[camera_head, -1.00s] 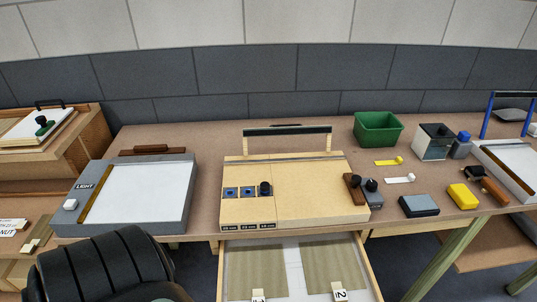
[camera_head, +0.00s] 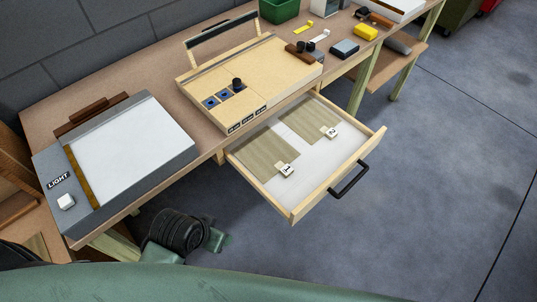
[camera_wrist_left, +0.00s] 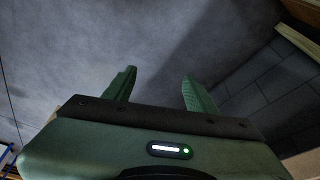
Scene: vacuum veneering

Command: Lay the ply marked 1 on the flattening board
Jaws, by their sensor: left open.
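The ply marked 1 (camera_head: 258,153) is a tan-brown sheet lying flat in the open drawer, with a white tag "1" at its near edge. The ply marked 2 (camera_head: 308,122) lies beside it, to the right. A tan board (camera_head: 285,65) with blue squares, a black knob and size labels lies on the bench above the drawer; I cannot tell whether it is the flattening board. My left gripper (camera_wrist_left: 158,76) is open and empty in the left wrist view, its green fingers apart. In the head view, it is low, left of the drawer and apart from it. My right gripper is not seen.
The drawer (camera_head: 338,183) juts out from the bench with a black handle. A grey light box (camera_head: 180,137) with a white panel fills the bench's left end. A green bin (camera_head: 279,10), a yellow block (camera_head: 366,32) and a grey-blue block (camera_head: 344,48) stand farther back. Floor right of the drawer is clear.

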